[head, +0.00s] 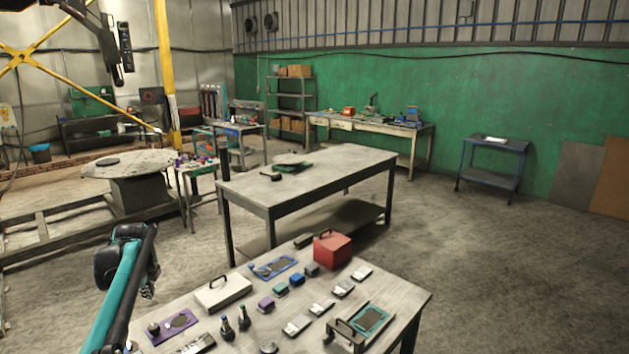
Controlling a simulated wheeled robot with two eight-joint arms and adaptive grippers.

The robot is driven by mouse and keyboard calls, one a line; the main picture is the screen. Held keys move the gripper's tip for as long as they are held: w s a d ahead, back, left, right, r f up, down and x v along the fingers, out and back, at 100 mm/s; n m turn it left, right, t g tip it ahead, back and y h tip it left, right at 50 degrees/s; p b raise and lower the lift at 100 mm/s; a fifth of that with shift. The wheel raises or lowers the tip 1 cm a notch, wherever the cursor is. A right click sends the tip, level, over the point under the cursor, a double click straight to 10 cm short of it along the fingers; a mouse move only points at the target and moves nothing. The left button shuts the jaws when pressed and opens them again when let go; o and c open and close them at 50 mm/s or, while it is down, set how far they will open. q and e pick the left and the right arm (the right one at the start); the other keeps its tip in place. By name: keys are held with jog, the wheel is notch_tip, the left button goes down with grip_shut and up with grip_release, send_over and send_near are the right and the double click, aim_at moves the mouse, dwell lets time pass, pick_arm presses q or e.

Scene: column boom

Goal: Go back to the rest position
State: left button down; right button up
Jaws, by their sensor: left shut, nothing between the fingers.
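My left arm, teal and black, comes in from the lower left and bends at a black joint. My left gripper (148,291) hangs at its end, small and dark, beside the left edge of the near table (405,305). It is shut and holds nothing. It is apart from the things on the table. My right gripper is not in view.
The near table bears a red box (332,249), a white case (222,292), a purple tray (174,326), dark bottles (243,318) and several small blocks. A grey workbench (310,178) stands behind. Floor at the right (530,270) is clear.

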pick_arm(q)
jog(key=s+d+n+t+h+b, duration=0.1)
jog(key=s+d+n, duration=0.4)
jog(key=s+d, duration=0.4)
jog(key=s+d+n+t+b, duration=0.15)
jog(key=s+d+n, duration=0.4)
jog(key=d, duration=0.65)
pick_arm(e)
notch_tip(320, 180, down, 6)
jog(key=b, duration=0.2)
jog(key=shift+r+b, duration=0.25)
jog(key=shift+b, duration=0.05)
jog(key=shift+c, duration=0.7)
pick_arm(q)
jog(key=s+d+f+n+h, duration=0.1)
jog(key=s+d+f+n, duration=0.3)
jog(key=s, duration=0.4)
jog(key=s+d+f+n+h, duration=0.1)
jog(key=s+d+f+n, duration=0.3)
jog(key=s+d+f, duration=0.2)
jog(key=s+f, duration=0.2)
jog(key=shift+s+t, duration=0.3)
jog(key=shift+t, duration=0.05)
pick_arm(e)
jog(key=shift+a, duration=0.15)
